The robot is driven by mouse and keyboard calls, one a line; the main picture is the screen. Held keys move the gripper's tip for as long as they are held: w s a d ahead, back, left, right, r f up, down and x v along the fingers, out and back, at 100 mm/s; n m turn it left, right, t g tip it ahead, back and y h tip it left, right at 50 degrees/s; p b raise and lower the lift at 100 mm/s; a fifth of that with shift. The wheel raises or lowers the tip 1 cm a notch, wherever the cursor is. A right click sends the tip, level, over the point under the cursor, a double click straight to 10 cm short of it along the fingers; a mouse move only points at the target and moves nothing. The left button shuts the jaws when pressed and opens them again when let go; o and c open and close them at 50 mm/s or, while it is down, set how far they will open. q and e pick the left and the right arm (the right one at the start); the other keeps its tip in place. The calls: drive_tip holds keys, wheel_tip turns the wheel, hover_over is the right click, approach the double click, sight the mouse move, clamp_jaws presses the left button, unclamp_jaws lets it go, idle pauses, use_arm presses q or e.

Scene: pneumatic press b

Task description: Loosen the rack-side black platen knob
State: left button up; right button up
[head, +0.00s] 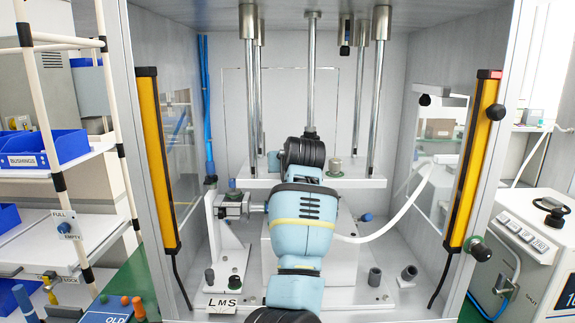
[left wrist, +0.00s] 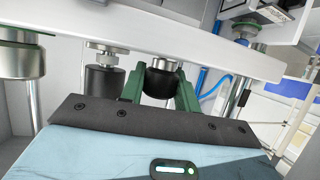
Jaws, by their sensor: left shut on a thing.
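The rack-side black platen knob (left wrist: 162,82) shows in the left wrist view, between the two green fingers of my left gripper (left wrist: 162,92). The fingers are shut on it from both sides. The wrist picture appears turned over, so the knob seems to hang from the white platen (left wrist: 230,62). In the head view my blue forearm and black wrist reach over the platen (head: 365,182) and hide the grip. My right gripper is not in view.
Steel guide rods (head: 378,90) and yellow side bars (head: 157,155) bound the space. A rack with blue bins (head: 30,148) stands left.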

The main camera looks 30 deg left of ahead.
use_arm(q)
drive_tip(key=shift+f+n+g+y, duration=0.2)
drive_tip(key=shift+n+g+y, duration=0.3)
drive_tip(key=shift+n, duration=0.1)
drive_tip(key=shift+r, duration=0.1)
drive_tip(key=o, duration=1)
drive_tip(key=shift+c, duration=0.2)
drive_tip(key=shift+r, duration=0.1)
drive_tip(key=v, duration=0.7)
drive_tip(key=shift+d, duration=0.4)
drive_tip(key=shift+s+r, duration=0.1)
drive_tip(key=shift+s, duration=0.05)
